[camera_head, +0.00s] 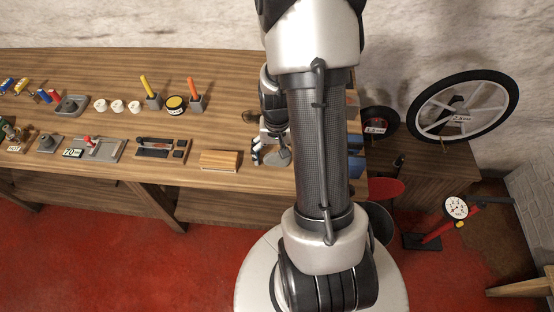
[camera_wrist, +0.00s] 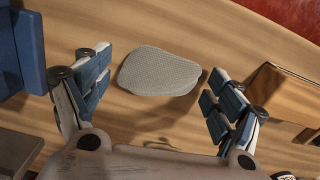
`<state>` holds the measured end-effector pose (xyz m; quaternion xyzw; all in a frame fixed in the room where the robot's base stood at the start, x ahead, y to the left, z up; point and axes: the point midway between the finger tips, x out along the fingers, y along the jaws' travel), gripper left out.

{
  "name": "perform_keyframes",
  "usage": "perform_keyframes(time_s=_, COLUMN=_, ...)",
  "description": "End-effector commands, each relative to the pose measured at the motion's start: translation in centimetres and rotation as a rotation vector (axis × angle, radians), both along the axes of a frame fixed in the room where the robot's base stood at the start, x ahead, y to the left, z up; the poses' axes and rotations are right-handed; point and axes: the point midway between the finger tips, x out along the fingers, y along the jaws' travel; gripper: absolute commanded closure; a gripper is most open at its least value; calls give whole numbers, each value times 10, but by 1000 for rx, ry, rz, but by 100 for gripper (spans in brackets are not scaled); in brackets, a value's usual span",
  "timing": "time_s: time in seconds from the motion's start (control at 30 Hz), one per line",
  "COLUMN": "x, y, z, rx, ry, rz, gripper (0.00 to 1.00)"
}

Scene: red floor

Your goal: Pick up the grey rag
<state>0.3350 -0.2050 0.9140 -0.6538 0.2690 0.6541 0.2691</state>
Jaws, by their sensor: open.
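The grey rag (camera_wrist: 160,71) lies flat on the wooden workbench, a rounded, ribbed-looking piece in the upper middle of the wrist view. In the head view the rag (camera_head: 283,158) shows partly beside my arm, near the bench's front edge. My gripper (camera_wrist: 155,98) is open and empty, with its blue-padded fingers spread to the left and right of the rag. The fingers do not touch it. In the head view my gripper (camera_head: 268,150) is partly hidden by my arm.
A wooden block (camera_head: 220,160) lies left of the rag. Blue bins (camera_head: 355,155) stand to its right, partly behind my arm. Cups, markers in holders and small tools fill the left of the workbench (camera_head: 225,95). A wheel (camera_head: 463,106) leans at the right wall.

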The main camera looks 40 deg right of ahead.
Motion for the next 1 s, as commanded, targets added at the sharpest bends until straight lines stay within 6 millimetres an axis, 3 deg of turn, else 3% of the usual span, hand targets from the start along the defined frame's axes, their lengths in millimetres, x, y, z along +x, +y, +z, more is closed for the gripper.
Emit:
perform_keyframes(time_s=0.1, x=0, y=0, z=1, rx=-1, ry=-1, rz=0, gripper=14)
perform_keyframes(time_s=0.77, x=0, y=0, z=1, rx=0, ry=0, rz=0, gripper=58)
perform_keyframes(time_s=1.0, x=0, y=0, z=2, rx=-1, ry=-1, rz=0, gripper=58)
